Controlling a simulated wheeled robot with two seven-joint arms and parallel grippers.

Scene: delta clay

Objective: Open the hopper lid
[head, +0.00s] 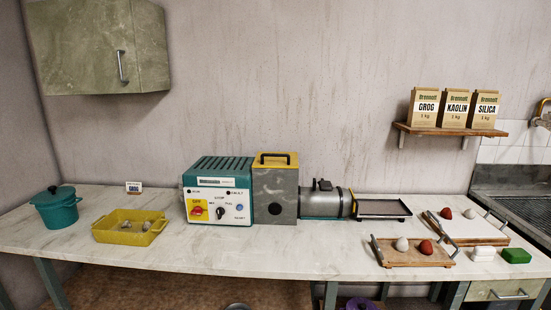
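The hopper (274,197) is a grey box with a round dark hole in its front, in the middle of the counter. Its yellow lid (261,163) lies flat on top, shut, with a black bar handle (275,154) across it. The green and white control unit (217,192) stands against the hopper's left side, with a red and yellow switch, a dark knob and a blue button. A grey metal barrel (325,203) joins on the right. Neither of my grippers is in view.
A yellow tray (122,237) and teal pot (57,214) stand at the left. A dark tray (381,212) adjoins the barrel; a wooden board (397,259) with lumps is front right. The counter (268,254) before the hopper is clear. A cabinet (92,58) hangs upper left.

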